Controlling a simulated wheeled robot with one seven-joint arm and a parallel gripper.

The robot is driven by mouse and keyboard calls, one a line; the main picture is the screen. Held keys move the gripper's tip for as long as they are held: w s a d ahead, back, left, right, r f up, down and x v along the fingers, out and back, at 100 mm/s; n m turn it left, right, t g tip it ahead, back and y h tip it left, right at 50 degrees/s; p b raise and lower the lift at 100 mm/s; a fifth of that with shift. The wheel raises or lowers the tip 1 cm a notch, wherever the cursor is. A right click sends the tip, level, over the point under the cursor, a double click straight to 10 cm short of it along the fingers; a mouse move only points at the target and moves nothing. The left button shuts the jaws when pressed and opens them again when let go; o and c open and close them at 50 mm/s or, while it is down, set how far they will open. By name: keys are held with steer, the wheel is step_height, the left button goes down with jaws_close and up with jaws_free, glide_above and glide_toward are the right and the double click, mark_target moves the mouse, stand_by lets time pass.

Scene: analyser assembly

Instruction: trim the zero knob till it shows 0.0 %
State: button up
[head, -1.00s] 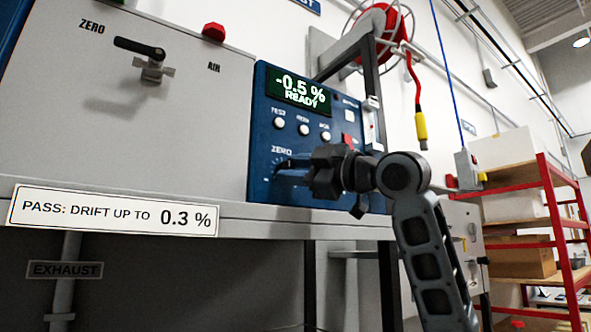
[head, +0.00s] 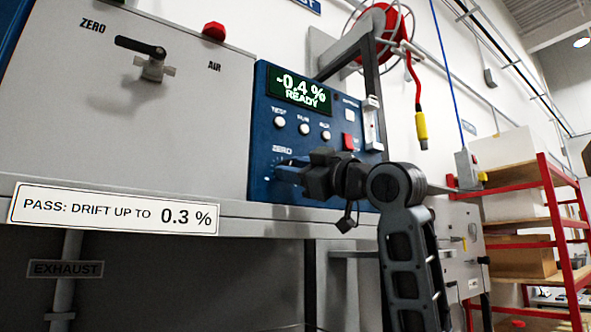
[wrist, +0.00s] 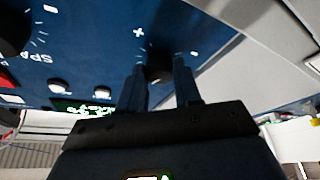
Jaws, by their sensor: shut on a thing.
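The blue analyser (head: 262,125) stands on the bench, and its green display (head: 300,88) reads -0.4 % READY. My gripper (head: 288,172) is at the ZERO mark low on the front panel, and its fingers mostly hide the knob in the head view. In the wrist view the dark zero knob (wrist: 159,68) sits between the two fingers of my gripper (wrist: 159,80), which are shut on it. Tick marks and a plus sign show on the panel around it. The display also shows in the wrist view (wrist: 85,108), upside down.
A row of white buttons (head: 304,129) and a red switch (head: 348,142) are above the knob. A grey panel with a black-handled ZERO/AIR valve (head: 140,46) is at the left. A label (head: 115,209) on the bench edge reads PASS: DRIFT UP TO 0.3 %. Red shelving (head: 548,220) stands at the right.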

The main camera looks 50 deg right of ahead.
steer(key=m+h+p, duration=0.1)
steer(key=m+h, duration=0.1)
steer(key=m, duration=0.2)
steer(key=m+h+p, duration=0.1)
steer(key=m+h, duration=0.1)
steer(key=m, duration=0.2)
steer(key=m+h+p, duration=0.1)
steer(key=m+h, duration=0.1)
steer(key=m, duration=0.2)
steer(key=shift+w+a+f+m, duration=0.1)
steer(key=shift+a+m, duration=0.2)
steer(key=shift+a, duration=0.05)
steer(key=shift+m+g+h, duration=0.3)
steer(key=shift+m+h, duration=0.1)
steer(key=o, duration=1)
steer(key=shift+o, duration=0.2)
steer(key=b+v, duration=0.1)
steer(key=v, duration=0.6)
steer(key=shift+s+f, duration=0.2)
steer(key=shift+s, duration=0.15)
steer(key=shift+a, duration=0.15)
